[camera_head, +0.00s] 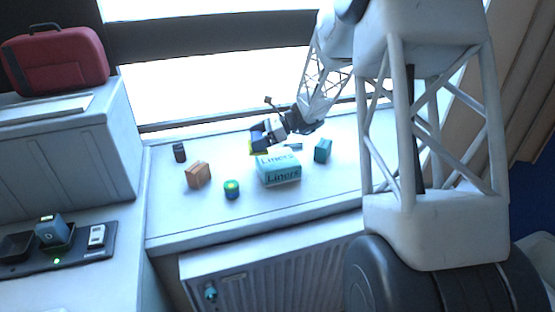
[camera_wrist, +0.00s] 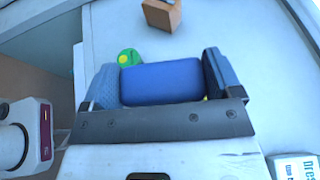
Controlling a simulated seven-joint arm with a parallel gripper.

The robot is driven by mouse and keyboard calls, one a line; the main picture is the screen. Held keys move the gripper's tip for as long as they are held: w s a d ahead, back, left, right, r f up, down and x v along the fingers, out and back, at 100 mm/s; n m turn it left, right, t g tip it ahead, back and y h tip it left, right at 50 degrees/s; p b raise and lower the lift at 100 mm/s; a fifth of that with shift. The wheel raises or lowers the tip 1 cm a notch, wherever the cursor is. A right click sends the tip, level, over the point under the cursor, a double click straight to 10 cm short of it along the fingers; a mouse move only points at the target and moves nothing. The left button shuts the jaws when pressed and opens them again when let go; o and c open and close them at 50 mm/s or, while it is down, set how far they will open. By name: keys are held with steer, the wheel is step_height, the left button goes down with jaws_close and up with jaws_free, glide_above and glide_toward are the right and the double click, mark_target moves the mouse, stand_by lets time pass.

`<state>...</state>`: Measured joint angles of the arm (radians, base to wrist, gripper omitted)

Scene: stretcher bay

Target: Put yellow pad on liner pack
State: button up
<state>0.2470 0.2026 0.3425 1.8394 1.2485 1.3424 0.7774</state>
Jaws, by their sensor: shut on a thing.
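My gripper (camera_head: 263,136) is shut on the yellow pad (camera_head: 251,148), just behind and left of the liner pack in the head view. Only a small yellow part of the pad shows there. In the wrist view a blue block face (camera_wrist: 161,82) lies between the two jaws (camera_wrist: 160,88), with a sliver of yellow by the right jaw. The liner pack (camera_head: 280,171) is a teal box lettered "Liners", lying on the white ledge.
On the ledge (camera_head: 222,216) stand an orange-brown box (camera_head: 198,174), a teal round tin (camera_head: 232,190) with a yellow top, a small dark block (camera_head: 179,152) and a teal box (camera_head: 323,150) right of the pack. The ledge's front left is clear.

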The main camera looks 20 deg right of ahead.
steer(key=s+d+m+t+h, duration=0.1)
steer(key=s+d, duration=0.4)
steer(key=s, duration=1.1)
steer(key=shift+s+m+t, duration=0.25)
steer(key=shift+m+t, duration=0.55)
steer(key=shift+t, duration=0.1)
glide_above(278, 159)
steer(key=shift+w+f, duration=0.15)
steer(key=shift+f, duration=0.65)
steer(key=shift+f, duration=1.75)
steer(key=shift+f, duration=0.15)
steer(key=o, duration=0.7)
steer(key=shift+o, duration=0.2)
